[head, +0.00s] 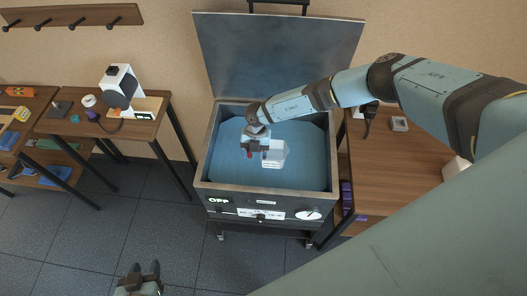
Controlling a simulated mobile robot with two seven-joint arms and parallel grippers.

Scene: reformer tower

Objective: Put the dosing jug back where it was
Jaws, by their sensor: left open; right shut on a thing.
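A pale, whitish dosing jug (273,154) is in the middle of the head view, over the blue interior of an open grey tank (260,190). My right gripper (257,150) reaches in from the right and is shut on the jug. I cannot tell how high the jug is above the blue surface. My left gripper (143,274) is at the bottom edge, open and empty, over the dark floor.
The tank's lid (281,50) stands raised behind it. A wooden table (405,190) is to the right, with small items on it. A wooden bench (155,103) at left carries a white and black device (119,87). Dark tiled floor (110,225) is clear in front.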

